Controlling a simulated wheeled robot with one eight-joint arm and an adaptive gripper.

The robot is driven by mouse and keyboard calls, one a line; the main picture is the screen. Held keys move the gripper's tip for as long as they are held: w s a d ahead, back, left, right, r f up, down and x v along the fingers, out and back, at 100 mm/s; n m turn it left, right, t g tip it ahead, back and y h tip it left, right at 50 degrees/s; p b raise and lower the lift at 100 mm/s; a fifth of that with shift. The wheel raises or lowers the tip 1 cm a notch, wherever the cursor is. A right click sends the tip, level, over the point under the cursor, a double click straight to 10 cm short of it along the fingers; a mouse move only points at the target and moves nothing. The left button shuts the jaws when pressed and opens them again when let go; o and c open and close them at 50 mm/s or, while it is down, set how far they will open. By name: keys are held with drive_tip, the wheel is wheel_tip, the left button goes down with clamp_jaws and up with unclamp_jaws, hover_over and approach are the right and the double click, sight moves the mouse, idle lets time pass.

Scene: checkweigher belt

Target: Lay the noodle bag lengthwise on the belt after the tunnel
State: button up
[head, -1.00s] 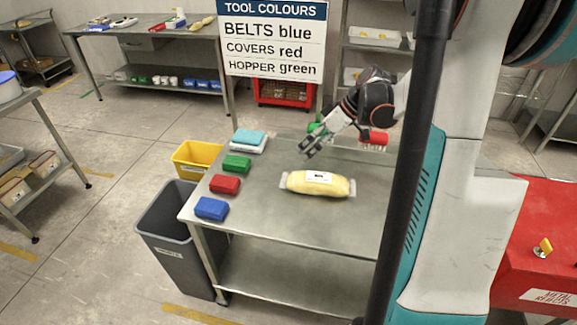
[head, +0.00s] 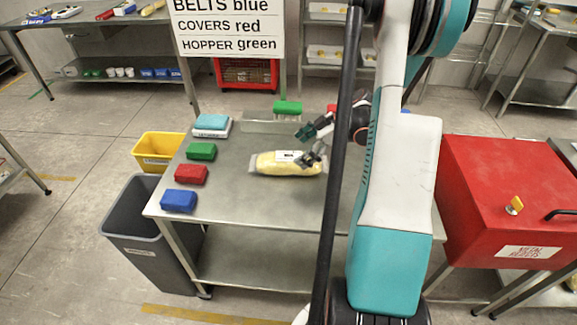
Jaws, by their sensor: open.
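In the head view the noodle bag (head: 284,164) is a yellow pack with clear ends and a white label. It lies flat on a steel table (head: 250,205), long side running left to right. My gripper (head: 306,146) is open at the right part of the bag, above or beside it; I cannot tell whether it touches. My arm partly hides the bag's right end region. The belt and the tunnel are not recognisable in this view.
Blue (head: 179,201), red (head: 191,174) and green (head: 201,151) blocks line the table's left edge. A grey bin (head: 150,235) and a yellow bin (head: 158,148) stand left of it. A red metal rejects box (head: 510,190) is at the right. The table's front is clear.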

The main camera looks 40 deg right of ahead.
sight(289, 161)
drive_tip(key=shift+s+f+b+x, duration=0.15)
drive_tip(key=shift+b+x, duration=0.55)
drive_tip(key=shift+x, duration=0.85)
drive_tip(key=shift+s+f+b+x, duration=0.15)
drive_tip(key=shift+b+x, duration=0.55)
drive_tip(key=shift+x, duration=0.85)
drive_tip(key=shift+s+r, duration=0.1)
drive_tip(key=shift+r, duration=0.1)
drive_tip(key=c, duration=1.6)
